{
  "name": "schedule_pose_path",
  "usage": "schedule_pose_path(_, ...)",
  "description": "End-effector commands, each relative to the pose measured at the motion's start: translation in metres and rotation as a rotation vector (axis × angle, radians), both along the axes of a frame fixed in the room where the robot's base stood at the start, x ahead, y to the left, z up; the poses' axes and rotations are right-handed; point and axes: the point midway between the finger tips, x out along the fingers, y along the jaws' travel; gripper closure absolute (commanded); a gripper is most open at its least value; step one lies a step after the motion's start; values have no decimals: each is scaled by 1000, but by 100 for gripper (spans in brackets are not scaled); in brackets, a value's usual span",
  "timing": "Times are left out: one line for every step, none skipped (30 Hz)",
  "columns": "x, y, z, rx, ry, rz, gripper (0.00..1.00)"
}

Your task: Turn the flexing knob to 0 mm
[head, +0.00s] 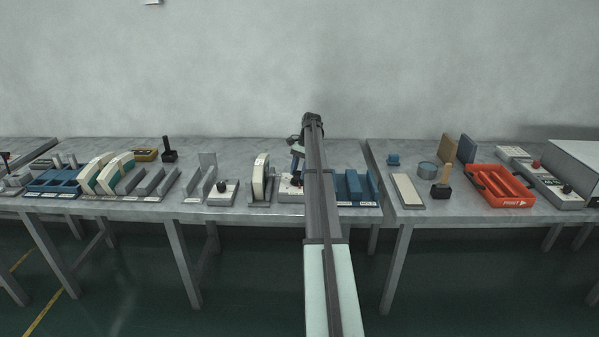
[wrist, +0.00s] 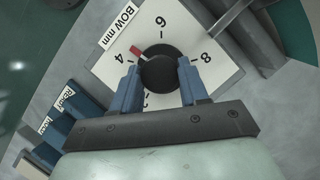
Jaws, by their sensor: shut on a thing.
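A round black knob (wrist: 160,72) with a red pointer (wrist: 136,51) sits on a white dial plate (wrist: 205,48) labelled "BOW mm" in the wrist view. The pointer lies between 4 and 6, closer to 4. My gripper (wrist: 160,66) has its blue fingers on both sides of the knob, shut on it. The lower dial marks are partly hidden behind the fingers and gripper body. In the head view, my arm hides most of the white knob box (head: 288,191), and my gripper (head: 297,166) is above it.
Blue slotted blocks (head: 355,187) stand right of my arm. A cream disc on a stand (head: 260,178) and another white knob box (head: 222,193) stand to the left. Farther right are a pale flat block (head: 407,190) and an orange tray (head: 499,186).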

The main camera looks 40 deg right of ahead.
Motion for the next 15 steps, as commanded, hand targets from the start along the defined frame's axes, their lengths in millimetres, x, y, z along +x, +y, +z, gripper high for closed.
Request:
schedule_pose_path(1, -1, 0, -1, 1, 36, 87)
schedule_pose_path(2, -1, 0, -2, 1, 57, 87)
schedule_pose_path(2, -1, 0, -1, 0, 86, 87)
schedule_pose_path(2, -1, 0, -1, 0, 106, 87)
schedule_pose_path(2, 0, 0, -1, 0, 125, 87)
schedule_pose_path(2, -1, 0, -1, 1, 148, 87)
schedule_pose_path(1, -1, 0, -1, 1, 165, 87)
schedule_pose_path(2, 0, 0, -1, 0, 179, 87)
schedule_pose_path(2, 0, 0, -1, -1, 199, 87)
schedule_pose_path(2, 0, 0, -2, 0, 210, 87)
schedule_pose_path(2, -1, 0, -2, 0, 223, 87)
schedule_pose_path(2, -1, 0, -2, 0, 236, 87)
schedule_pose_path(2, -1, 0, -2, 0, 246, 87)
schedule_pose_path(2, 0, 0, -2, 0, 255, 87)
schedule_pose_path(2, 0, 0, -2, 0, 263, 87)
